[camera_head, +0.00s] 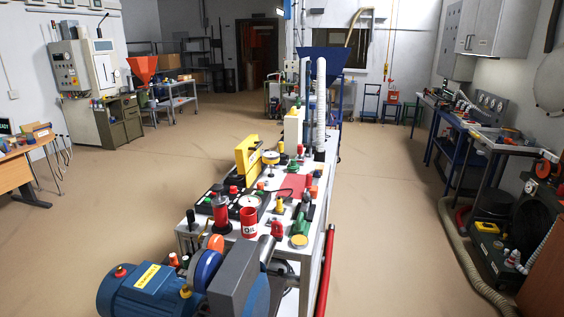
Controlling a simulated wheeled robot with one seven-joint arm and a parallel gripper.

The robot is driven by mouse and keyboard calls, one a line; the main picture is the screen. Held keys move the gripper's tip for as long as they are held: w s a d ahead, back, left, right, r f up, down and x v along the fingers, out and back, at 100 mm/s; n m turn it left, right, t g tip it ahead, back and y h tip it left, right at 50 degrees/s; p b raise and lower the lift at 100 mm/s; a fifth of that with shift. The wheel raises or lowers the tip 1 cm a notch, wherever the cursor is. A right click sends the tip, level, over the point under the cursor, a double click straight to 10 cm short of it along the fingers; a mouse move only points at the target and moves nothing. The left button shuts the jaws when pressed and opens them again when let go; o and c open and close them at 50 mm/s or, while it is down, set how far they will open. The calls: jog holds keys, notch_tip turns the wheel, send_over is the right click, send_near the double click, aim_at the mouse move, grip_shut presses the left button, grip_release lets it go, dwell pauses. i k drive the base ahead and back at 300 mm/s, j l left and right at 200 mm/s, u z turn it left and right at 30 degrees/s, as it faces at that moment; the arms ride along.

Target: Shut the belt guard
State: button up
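No part is plainly marked as the belt guard. A blue motor (140,290) with a yellow label sits at the near end of the long bench. Beside it are a blue disc (206,268) and an orange disc (213,242), which look like pulleys. A dark grey boxy cover (238,278) stands tilted to their right; I cannot tell whether it is the guard. A yellow upright housing (246,154) stands farther along the bench; I cannot tell whether it is a guard or how it is hinged. My gripper is not in view.
The long white bench (314,215) is crowded with a red oil can (249,222), bottles and knobs. A red pipe (325,272) runs along its right side. Open floor (385,215) lies on both sides. A hose (462,255) lies near the right-hand machines.

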aim_at(248, 153)
jog(key=i+l+u, duration=0.8)
jog(key=l, duration=0.15)
jog(key=l+u, duration=0.3)
jog(key=i+l+u, duration=0.25)
jog(key=l, duration=0.3)
jog(key=l+u, duration=0.25)
jog(key=l, duration=0.15)
jog(key=l+u, duration=0.3)
jog(key=l, duration=0.2)
jog(key=i+l+u, duration=0.15)
jog(key=l+u, duration=0.2)
jog(key=l, duration=0.2)
jog(key=i+l+u, duration=0.1)
jog(key=l+u, duration=0.25)
jog(key=l, duration=0.25)
jog(key=l+u, duration=0.35)
jog(key=l, duration=0.25)
